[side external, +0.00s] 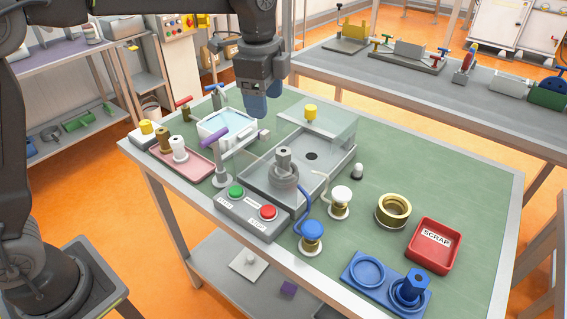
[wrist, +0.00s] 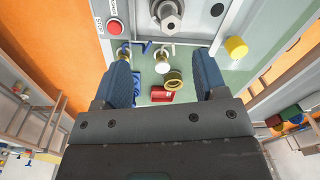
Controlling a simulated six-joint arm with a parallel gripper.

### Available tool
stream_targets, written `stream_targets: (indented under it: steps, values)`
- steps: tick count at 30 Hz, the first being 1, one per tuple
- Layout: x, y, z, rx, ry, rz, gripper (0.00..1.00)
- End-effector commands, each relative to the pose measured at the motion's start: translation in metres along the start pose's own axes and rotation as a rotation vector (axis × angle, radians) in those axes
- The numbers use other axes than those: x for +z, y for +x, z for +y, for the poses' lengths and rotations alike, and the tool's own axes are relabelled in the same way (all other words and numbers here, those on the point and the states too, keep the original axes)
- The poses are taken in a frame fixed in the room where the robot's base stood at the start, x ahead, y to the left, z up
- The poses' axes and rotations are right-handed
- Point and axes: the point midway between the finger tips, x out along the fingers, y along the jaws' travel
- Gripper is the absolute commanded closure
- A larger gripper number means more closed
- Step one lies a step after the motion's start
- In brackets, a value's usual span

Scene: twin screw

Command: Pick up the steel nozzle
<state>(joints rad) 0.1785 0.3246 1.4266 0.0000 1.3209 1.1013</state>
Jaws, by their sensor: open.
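My gripper (side external: 258,112) hangs open and empty above the bench, behind the purple-handled stand and left of the yellow-knobbed clear cover. In the wrist view its two blue fingers (wrist: 161,62) are wide apart with nothing between them. No part is labelled as the steel nozzle. A pale, stepped piece (side external: 179,150) stands upright in the pink tray (side external: 198,172) beside a brown-gold one (side external: 165,140). A grey piece with a block-like top (side external: 284,170) stands on the grey machine; a hex-shaped grey part (wrist: 170,14) shows in the wrist view. I cannot tell which is steel.
The purple-handled stand (side external: 221,165), clear cover (side external: 325,122) and button box (side external: 252,206) crowd the middle. White-topped (side external: 340,197) and blue-topped (side external: 312,234) fittings, a brass ring (side external: 393,210), red scrap bin (side external: 433,246) and blue tray (side external: 375,298) lie right.

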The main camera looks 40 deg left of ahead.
Motion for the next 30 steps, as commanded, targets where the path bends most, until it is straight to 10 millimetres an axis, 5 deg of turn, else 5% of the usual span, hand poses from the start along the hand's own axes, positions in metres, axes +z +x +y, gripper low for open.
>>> stream_targets:
  steps: [7, 21, 30]
  values:
    - [-0.028, 0.029, -0.023, 0.062, 0.202, -0.024, 0.34]
    - [-0.026, 0.103, -0.019, 0.069, 0.219, -0.026, 0.34]
    - [-0.025, 0.127, -0.017, 0.068, 0.218, -0.026, 0.34]
